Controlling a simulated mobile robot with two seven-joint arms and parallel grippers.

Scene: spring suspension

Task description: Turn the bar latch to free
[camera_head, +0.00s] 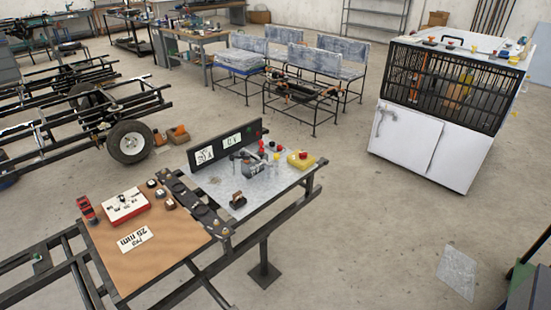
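A pale, bar-shaped fitting (386,117) is on the upper left of the white lower front of a cabinet (450,161) at the right. It may be the bar latch, but it is too small to tell how it is turned. The white front looks closed, with a vertical seam to the right of the fitting. Neither of my grippers is in view.
A workbench with a brown board (165,265) and a grey metal top (275,190) stands in front, bearing a red-and-white box (125,206) and small parts. Wheeled frames (95,115) are at left. Concrete floor (370,235) is open before the cabinet, apart from a grey plate (458,273).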

